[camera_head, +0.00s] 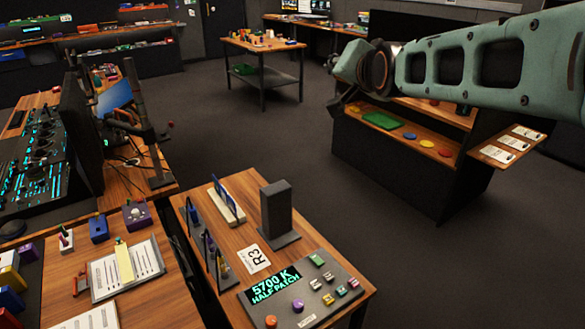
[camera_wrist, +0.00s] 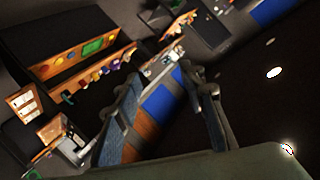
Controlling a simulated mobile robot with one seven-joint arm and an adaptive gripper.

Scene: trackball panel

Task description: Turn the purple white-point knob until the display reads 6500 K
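A grey control panel (camera_head: 330,293) lies on the near wooden table. Its black display (camera_head: 272,287) reads "5700 K" and "HALF PATCH" in green. A purple knob (camera_head: 298,306) sits below the display; its white point is too small to make out. My gripper (camera_head: 343,104) is raised far above and beyond the panel, partly hidden by my wrist. In the wrist view its fingers stand apart with nothing between them, so my gripper (camera_wrist: 163,88) is open and empty. The panel and knob are not recognisable in the wrist view.
A purple box (camera_head: 137,215) is on the left desk. Floor right of the table is clear.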

